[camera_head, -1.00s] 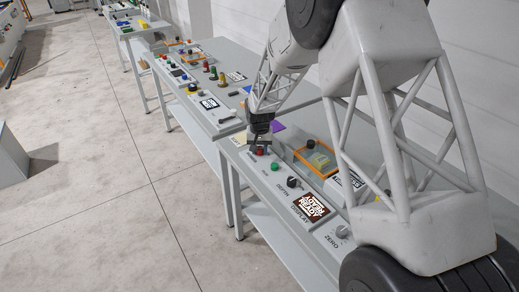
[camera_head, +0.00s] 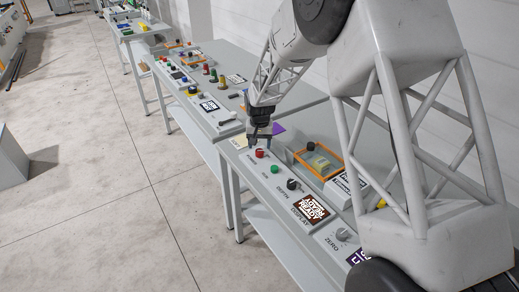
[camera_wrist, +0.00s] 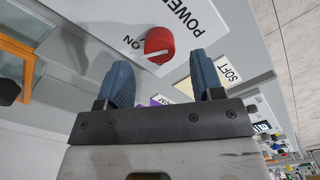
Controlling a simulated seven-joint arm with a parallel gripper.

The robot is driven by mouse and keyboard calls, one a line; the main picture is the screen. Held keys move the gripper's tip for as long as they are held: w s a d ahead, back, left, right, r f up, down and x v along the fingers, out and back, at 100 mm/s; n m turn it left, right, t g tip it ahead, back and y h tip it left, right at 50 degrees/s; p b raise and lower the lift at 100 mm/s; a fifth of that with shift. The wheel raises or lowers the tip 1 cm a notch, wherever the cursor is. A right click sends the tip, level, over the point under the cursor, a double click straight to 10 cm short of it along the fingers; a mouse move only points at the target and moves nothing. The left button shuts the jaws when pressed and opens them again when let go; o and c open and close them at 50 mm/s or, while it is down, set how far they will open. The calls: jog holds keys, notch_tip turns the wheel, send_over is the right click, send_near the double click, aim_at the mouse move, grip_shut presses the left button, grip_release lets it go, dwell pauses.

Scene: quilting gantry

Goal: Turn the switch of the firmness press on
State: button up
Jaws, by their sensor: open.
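The firmness press panel (camera_head: 279,183) has a red switch knob (camera_head: 259,153) at its far end. In the wrist view the red knob (camera_wrist: 158,45) sits on a white plate marked POWER, with ON printed to its left. A pale mark crosses the knob's lower part; I cannot tell surely which setting it points to. My gripper (camera_head: 259,143) is just above the knob. In the wrist view its blue fingers (camera_wrist: 161,61) are open and empty, one on each side of the knob's near edge, with no contact visible.
An orange-framed fixture (camera_head: 319,161) stands to the right. A SOFT card (camera_wrist: 228,70) lies near the fingers.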

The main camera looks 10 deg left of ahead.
aim_at(260, 151)
jog(key=shift+r, duration=2)
jog(key=shift+s+d+r, duration=0.1)
jog(key=shift+d+r, duration=0.1)
jog(key=s+d+r+m+t, duration=0.1)
jog(key=s+d+r, duration=1.75)
jog(key=d, duration=0.35)
jog(key=s+d, duration=0.4)
jog(key=s, duration=0.5)
jog(key=s+d+r+t, duration=0.1)
jog(key=s+d, duration=0.3)
jog(key=s, duration=0.5)
jog(key=s+d+r+m, duration=0.1)
jog(key=s+d, duration=0.4)
jog(key=s, duration=0.4)
jog(key=shift+s+t, duration=0.2)
jog(key=shift+t, duration=0.1)
